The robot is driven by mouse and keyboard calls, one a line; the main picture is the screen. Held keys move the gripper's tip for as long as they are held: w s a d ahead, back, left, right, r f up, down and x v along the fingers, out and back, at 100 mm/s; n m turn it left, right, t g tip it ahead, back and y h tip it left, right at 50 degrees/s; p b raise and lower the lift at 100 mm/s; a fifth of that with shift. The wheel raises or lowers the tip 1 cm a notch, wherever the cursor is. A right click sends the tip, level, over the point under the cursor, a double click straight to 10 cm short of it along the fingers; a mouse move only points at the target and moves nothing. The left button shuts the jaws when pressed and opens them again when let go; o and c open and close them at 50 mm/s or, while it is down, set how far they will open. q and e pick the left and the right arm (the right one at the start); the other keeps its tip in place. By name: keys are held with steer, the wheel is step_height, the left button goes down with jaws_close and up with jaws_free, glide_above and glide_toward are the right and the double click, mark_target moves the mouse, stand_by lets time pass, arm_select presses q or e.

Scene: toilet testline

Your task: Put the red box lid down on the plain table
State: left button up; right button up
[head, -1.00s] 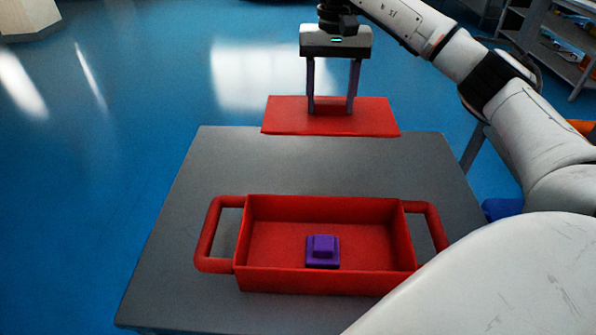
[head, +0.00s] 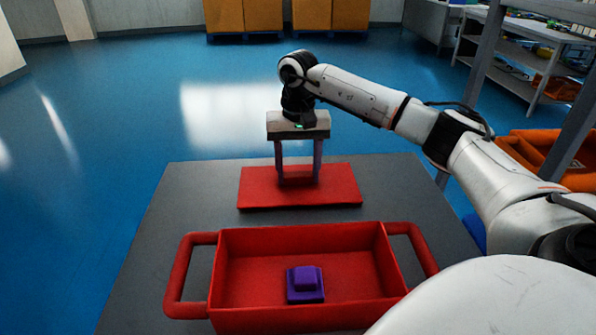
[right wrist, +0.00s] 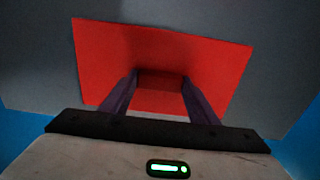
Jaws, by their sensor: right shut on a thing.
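The red box lid (head: 340,190) is a flat red plate at the back of the grey table (head: 195,205), behind the red box (head: 240,270). My right gripper (head: 298,183) points down and is shut on the lid's raised handle. In the right wrist view the fingers (right wrist: 160,84) close on both sides of the red handle, with the lid (right wrist: 105,60) spread around it over grey tabletop. The lid looks level and at or very near the surface; I cannot tell whether it touches. My left gripper is not in view.
The open red box has two side handles and holds a purple block (head: 306,284). Table surface is clear left of the lid. An orange bin (head: 540,150) and shelves (head: 525,65) stand at the right, beyond the table.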

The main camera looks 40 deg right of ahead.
mark_target(298, 174)
steer(key=o, duration=1.1)
steer(key=shift+f, duration=0.1)
step_height(298, 174, up, 12)
steer(key=p, duration=0.1)
